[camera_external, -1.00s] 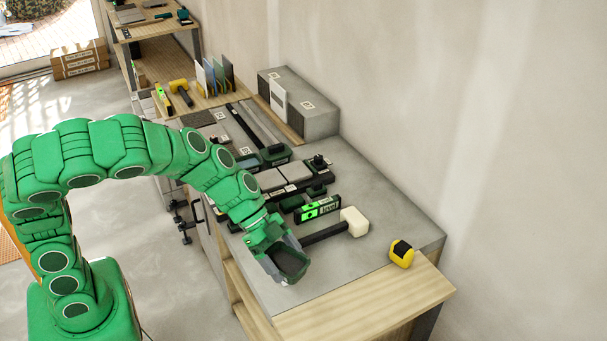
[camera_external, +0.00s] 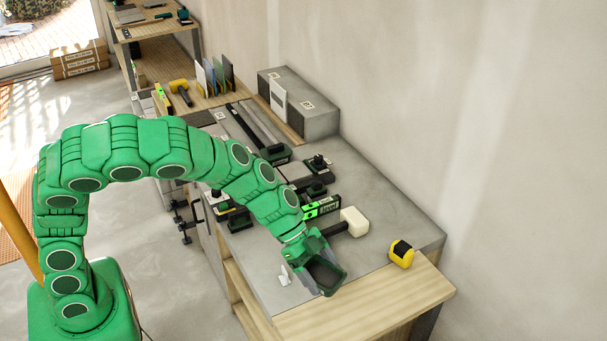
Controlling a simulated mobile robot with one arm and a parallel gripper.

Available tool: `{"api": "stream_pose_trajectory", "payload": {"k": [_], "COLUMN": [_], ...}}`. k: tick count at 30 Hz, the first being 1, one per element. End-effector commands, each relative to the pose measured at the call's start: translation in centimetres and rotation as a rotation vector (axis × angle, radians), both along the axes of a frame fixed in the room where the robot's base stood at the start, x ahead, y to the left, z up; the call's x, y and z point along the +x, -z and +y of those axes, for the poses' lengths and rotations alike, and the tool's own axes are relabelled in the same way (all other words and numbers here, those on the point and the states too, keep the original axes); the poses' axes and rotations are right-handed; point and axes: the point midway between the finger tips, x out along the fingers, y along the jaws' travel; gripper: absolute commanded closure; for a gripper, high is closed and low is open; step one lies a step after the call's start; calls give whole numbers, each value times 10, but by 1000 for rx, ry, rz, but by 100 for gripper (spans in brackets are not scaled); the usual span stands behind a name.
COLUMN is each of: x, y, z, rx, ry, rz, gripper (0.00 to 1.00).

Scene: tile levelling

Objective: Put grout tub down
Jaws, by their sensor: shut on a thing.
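The grout tub (camera_external: 327,275) is a dark, open-topped tub at the end of my green arm. My gripper (camera_external: 312,262) is shut on it, near the front of the grey worktop (camera_external: 262,277). The tub is tilted in the picture. I cannot tell whether its bottom touches the worktop or hangs just above it. The fingertips are partly hidden by the tub and the wrist.
A white-headed mallet (camera_external: 354,221) lies just behind the tub, its handle partly hidden by my arm. A green level (camera_external: 321,207) lies behind that. A yellow tape measure (camera_external: 401,253) sits to the right. The wooden board (camera_external: 375,307) in front is clear.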

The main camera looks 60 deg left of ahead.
Motion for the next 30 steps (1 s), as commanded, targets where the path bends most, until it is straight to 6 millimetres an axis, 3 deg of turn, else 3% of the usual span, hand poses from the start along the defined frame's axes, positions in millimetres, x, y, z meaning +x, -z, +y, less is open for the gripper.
{"api": "stream_pose_trajectory", "payload": {"k": [15, 30], "x": [37, 51], "y": [44, 69], "z": [-17, -23], "rx": [-1, -1], "ry": [1, 1], "rz": [1, 2], "gripper": [69, 69]}}
